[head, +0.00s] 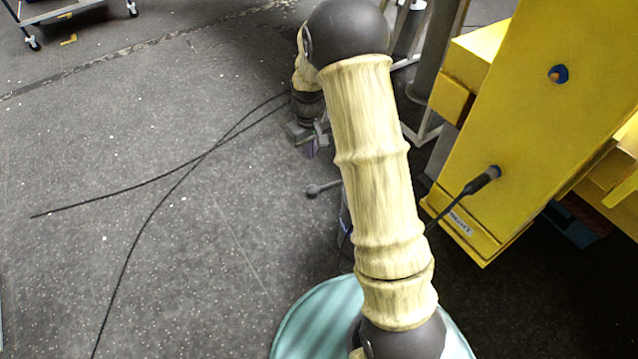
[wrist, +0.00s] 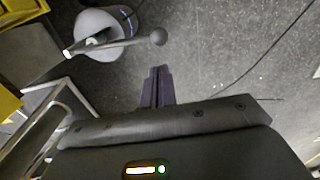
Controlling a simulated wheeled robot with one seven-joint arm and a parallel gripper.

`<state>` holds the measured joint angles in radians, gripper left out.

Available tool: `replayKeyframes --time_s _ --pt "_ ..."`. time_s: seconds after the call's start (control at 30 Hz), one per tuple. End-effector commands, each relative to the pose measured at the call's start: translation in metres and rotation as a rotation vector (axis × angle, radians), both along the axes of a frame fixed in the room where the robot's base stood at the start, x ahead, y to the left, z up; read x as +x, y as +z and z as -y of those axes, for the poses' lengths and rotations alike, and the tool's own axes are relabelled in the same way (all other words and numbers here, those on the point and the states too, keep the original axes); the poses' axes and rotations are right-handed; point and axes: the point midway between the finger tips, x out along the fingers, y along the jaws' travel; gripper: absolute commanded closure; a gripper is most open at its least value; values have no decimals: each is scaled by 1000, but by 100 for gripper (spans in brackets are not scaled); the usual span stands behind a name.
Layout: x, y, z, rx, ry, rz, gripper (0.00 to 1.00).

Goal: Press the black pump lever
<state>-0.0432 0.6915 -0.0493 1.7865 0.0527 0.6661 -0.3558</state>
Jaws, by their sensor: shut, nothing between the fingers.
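The pump lever is a thin dark grey rod with a round ball knob at its end. In the wrist view the lever (wrist: 125,44) runs across a white and grey round pump body (wrist: 97,27), its knob to the upper right. In the head view the lever (head: 322,187) shows beside my arm, with most of the pump hidden behind my arm. My gripper (wrist: 158,70) is shut and empty, its dark fingers apart from the lever, below the knob in the wrist picture. In the head view my gripper (head: 311,153) is above the knob in the picture.
A large yellow boom structure (head: 530,130) with a plugged black cable (head: 460,205) stands at the right. Light metal frame legs (head: 425,130) stand behind my arm. Black cables (head: 165,178) lie on the grey floor. A wheeled cart (head: 70,12) is at the top left; the left floor is open.

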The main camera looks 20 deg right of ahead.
Motion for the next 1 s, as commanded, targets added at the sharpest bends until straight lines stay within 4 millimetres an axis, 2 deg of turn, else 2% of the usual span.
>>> replayKeyframes --time_s 0.27,0.43,1.0 --pt "0 -1 2 -1 -6 0 100" --pt "0 -13 4 -1 -9 -2 100" --pt "-1 -109 2 -1 -5 -3 100"
